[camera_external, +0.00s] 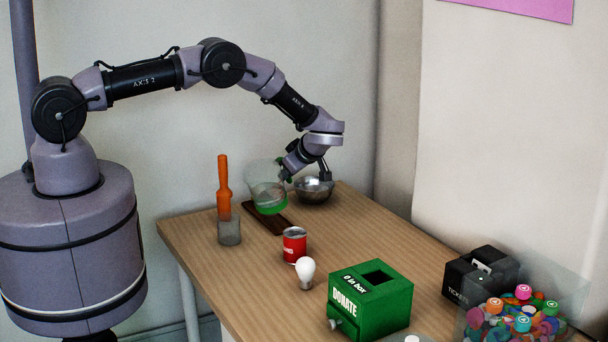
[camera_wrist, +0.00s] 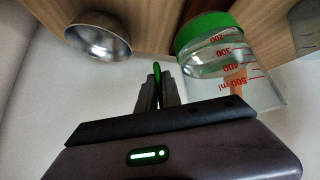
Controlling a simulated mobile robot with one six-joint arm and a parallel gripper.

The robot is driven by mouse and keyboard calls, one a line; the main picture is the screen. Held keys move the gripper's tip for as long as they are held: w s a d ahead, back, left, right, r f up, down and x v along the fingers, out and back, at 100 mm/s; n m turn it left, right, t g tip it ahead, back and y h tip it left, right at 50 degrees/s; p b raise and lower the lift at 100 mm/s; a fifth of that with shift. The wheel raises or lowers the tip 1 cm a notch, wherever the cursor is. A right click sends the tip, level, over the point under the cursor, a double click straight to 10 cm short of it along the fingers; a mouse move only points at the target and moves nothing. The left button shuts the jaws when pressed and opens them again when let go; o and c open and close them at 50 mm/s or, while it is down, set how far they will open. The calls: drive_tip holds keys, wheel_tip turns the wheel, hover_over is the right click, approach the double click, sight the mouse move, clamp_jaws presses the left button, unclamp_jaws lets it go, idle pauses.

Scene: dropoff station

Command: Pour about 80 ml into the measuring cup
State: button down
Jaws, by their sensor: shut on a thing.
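My gripper (camera_external: 287,176) is shut on a green part, likely the handle, at the side of a clear measuring jug (camera_external: 260,173). The wrist view shows my closed fingers (camera_wrist: 157,82) on that green part. It also shows the jug (camera_wrist: 262,92) at right, with a green base and red marks up to 500 ml. The jug looks roughly upright over a dark brown board (camera_external: 285,226); whether it touches the board is unclear. A small clear cup (camera_external: 229,236) stands on the table to the left; it shows partly in the wrist view (camera_wrist: 306,22). Liquid levels are hard to read.
A metal bowl (camera_external: 313,192) stands just right of the jug. An orange long-necked object (camera_external: 223,180) is upright at the small cup. A red can (camera_external: 294,245), light bulb (camera_external: 305,273), green donation box (camera_external: 371,304), black ticket box (camera_external: 478,276) and clear bin of caps (camera_external: 523,310) stand nearer.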

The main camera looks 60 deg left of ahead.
sight(277, 167)
drive_tip(key=shift+s+d+r+t+p, duration=0.1)
drive_tip(key=shift+s+r+t+p, duration=0.2)
drive_tip(key=shift+r, duration=0.2)
drive_tip(key=shift+s+d+r+n+t+y, duration=0.2)
drive_tip(key=shift+s+n+t+y, duration=0.2)
drive_tip(key=shift+s, duration=0.15)
drive_tip(key=shift+s+d+r+n+t+y+b, duration=0.2)
drive_tip(key=shift+s+t+b, duration=0.2)
drive_tip(key=shift+s, duration=0.15)
drive_tip(key=shift+s+d+r+n+t+y+b, duration=0.1)
drive_tip(key=shift+s+r+n+t+b, duration=0.1)
drive_tip(key=shift+s+t+b, duration=0.25)
drive_tip(key=shift+s+d+r+n+t+b, duration=0.2)
drive_tip(key=shift+s+r+n+t+b, duration=0.3)
drive_tip(key=shift+b, duration=0.45)
drive_tip(key=shift+s+d+r+n+t+y+b, duration=0.25)
drive_tip(key=shift+s+t+y+b, duration=0.3)
drive_tip(key=shift+b, duration=0.9)
drive_tip(key=shift+s+d+r+n+t+y+b, duration=0.1)
drive_tip(key=shift+s+r+n+t+y+b, duration=0.2)
drive_tip(key=shift+r, duration=0.2)
drive_tip(key=shift+s+d+r+n+t+y+b, duration=0.1)
drive_tip(key=shift+s+r+n+t+b, duration=0.05)
drive_tip(key=shift+s+r+t+b, duration=0.25)
